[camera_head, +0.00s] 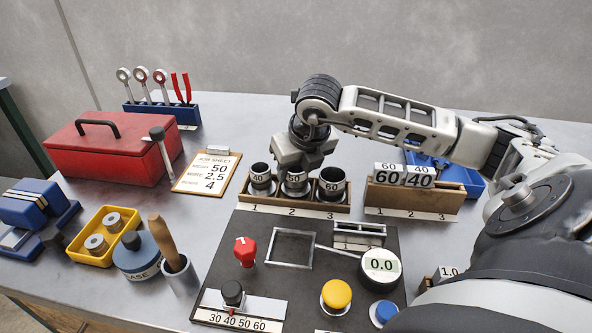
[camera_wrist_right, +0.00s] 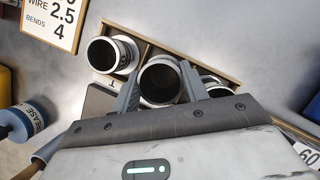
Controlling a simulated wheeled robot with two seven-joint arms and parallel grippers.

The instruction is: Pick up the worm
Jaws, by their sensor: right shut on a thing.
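The worms look like short hollow cylinders with dark bores and number labels, standing in the wooden rack (camera_head: 318,208) with slots 1, 2 and 3. The worm marked 50 (camera_head: 294,186) stands in slot 2, between the 40 worm (camera_head: 261,180) and the 60 worm (camera_head: 332,184). My right gripper (camera_head: 294,168) comes down from above and is shut on the 50 worm. In the right wrist view the fingers sit on either side of this worm's open end (camera_wrist_right: 160,82). The worm still appears to be within the rack. My left gripper is not in view.
The job sheet (camera_head: 207,172) reads 50, 2.5 and 4. A second rack (camera_head: 413,197) with 60 and 40 plates stands at the right. The dark machine board (camera_head: 290,283) with knobs and buttons lies in front. A red toolbox (camera_head: 112,150) stands at the left.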

